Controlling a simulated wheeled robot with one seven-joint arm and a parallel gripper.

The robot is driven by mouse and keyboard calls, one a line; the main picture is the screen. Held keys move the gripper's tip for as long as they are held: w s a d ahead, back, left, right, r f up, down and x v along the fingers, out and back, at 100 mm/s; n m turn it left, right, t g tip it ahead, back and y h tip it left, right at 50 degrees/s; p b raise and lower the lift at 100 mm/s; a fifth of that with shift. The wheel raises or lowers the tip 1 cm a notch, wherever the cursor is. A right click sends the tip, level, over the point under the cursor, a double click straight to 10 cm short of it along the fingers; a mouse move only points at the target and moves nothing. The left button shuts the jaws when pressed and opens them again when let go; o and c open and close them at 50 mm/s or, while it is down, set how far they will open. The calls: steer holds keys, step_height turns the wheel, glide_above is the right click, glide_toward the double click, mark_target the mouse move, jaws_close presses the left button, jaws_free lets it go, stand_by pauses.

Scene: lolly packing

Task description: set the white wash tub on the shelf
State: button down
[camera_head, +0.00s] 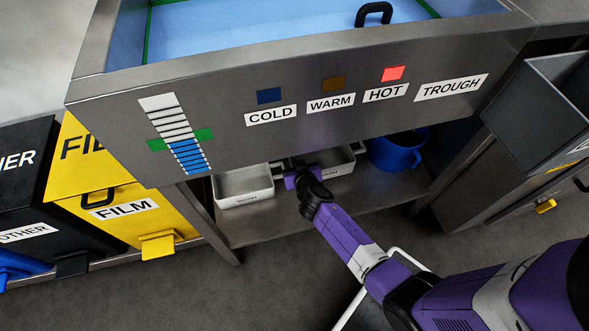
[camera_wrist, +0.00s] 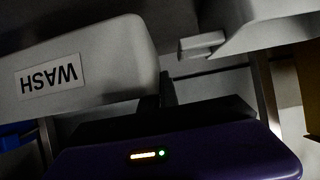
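The white wash tub (camera_head: 338,168) shows under the trough in the head view, partly behind my gripper. In the wrist view the wash tub (camera_wrist: 105,62) fills the upper left, with its WASH label upside down and the tub slightly tilted. My gripper (camera_head: 284,164) is at its left end in the head view. In the wrist view the dark fingers (camera_wrist: 162,90) are close together against the tub's end and look shut on it; the grip point itself is hidden. The grey shelf (camera_head: 275,226) lies below. I cannot tell whether the tub touches it.
A second white tub (camera_head: 243,188) sits on the shelf just left of my gripper; its end tab (camera_wrist: 200,44) is close in the wrist view. A blue bucket (camera_head: 394,152) stands to the right. The trough front (camera_head: 330,120) overhangs the shelf. The shelf's front strip is clear.

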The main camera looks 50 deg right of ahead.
steer(key=shift+f+b, duration=1.15)
steer(key=shift+f, duration=0.8)
steer(key=c, duration=2.1)
jaws_free()
steer(key=shift+f, duration=0.15)
steer(key=o, duration=0.5)
